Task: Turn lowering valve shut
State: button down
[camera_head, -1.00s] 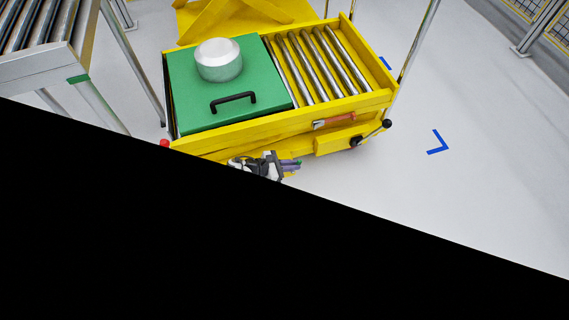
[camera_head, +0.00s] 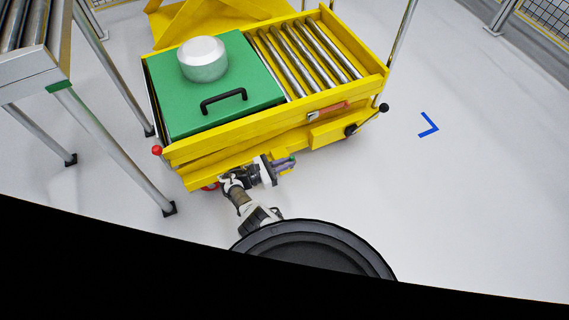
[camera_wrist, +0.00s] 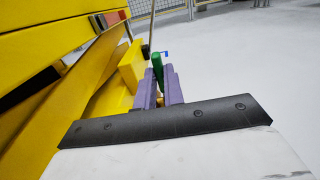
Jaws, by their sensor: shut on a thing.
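A small green piece (camera_wrist: 157,68), which looks like the lowering valve's handle, stands upright between the purple fingers of my gripper (camera_wrist: 160,90) in the wrist view. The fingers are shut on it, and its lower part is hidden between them. In the head view, my gripper (camera_head: 286,164) is low beside the near side of the yellow lift cart (camera_head: 200,150), below its top frame. Only a speck of green shows at the fingertips there, so the valve's angle cannot be told.
A black-knobbed lever (camera_head: 371,117) sticks out at the cart's right end, right of my gripper. A roller table (camera_head: 90,115) stands at left. The floor at right is clear.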

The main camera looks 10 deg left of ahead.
dwell(0.3)
jog(key=c, duration=1.5)
grip_release()
jog(key=shift+a, duration=0.1)
jog(key=b+v, duration=0.2)
jog(key=v, duration=1.1)
jog(key=shift+s+a, duration=0.25)
jog(key=shift+a, duration=0.05)
